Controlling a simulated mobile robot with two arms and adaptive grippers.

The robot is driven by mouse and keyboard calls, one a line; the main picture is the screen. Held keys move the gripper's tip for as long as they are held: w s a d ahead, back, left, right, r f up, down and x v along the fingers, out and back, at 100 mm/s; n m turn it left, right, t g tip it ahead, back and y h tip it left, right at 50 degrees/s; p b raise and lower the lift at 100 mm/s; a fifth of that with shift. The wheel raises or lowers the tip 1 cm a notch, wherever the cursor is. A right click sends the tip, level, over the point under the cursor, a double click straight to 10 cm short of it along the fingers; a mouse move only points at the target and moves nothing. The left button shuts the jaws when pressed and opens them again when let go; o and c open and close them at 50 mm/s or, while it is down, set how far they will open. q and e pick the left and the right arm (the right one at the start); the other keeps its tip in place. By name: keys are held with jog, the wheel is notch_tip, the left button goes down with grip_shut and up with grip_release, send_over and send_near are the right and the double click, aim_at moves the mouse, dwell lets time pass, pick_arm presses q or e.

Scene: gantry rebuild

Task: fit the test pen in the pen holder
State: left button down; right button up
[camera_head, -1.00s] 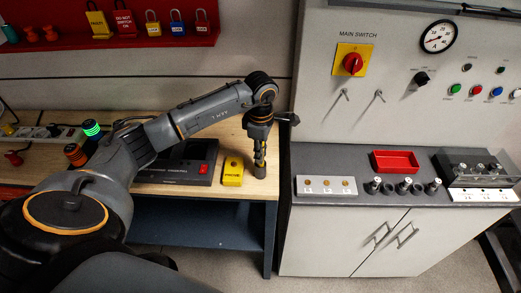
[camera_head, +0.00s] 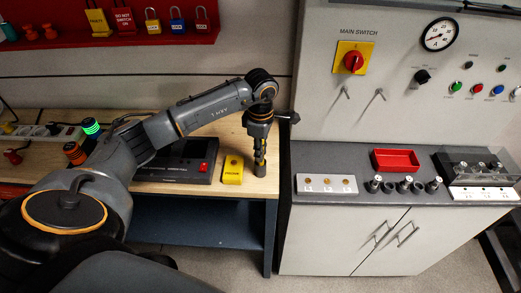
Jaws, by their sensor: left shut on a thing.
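My left gripper (camera_head: 259,147) points straight down at the right end of the wooden bench. It is shut, and the thing between its fingers is mostly hidden, so I cannot make out the test pen clearly. A short dark grey cylinder (camera_head: 259,169), which looks like the pen holder, stands upright directly under the fingertips. I cannot tell whether the pen is inside it or just above it. My right gripper is not in view.
A yellow block marked PROBE (camera_head: 232,170) lies just left of the cylinder, beside a dark device with a red button (camera_head: 203,167). The grey cabinet (camera_head: 345,240) rises close on the right. Its top carries a red tray (camera_head: 396,160) and several small parts.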

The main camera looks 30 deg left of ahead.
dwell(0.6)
pick_arm(q)
jog(key=shift+f+b, duration=0.6)
jog(key=shift+b, duration=0.2)
jog(key=c, duration=1.5)
grip_release()
jog(key=shift+r, duration=0.1)
jog(key=shift+r+p, duration=3.05)
jog(key=shift+r, duration=2.4)
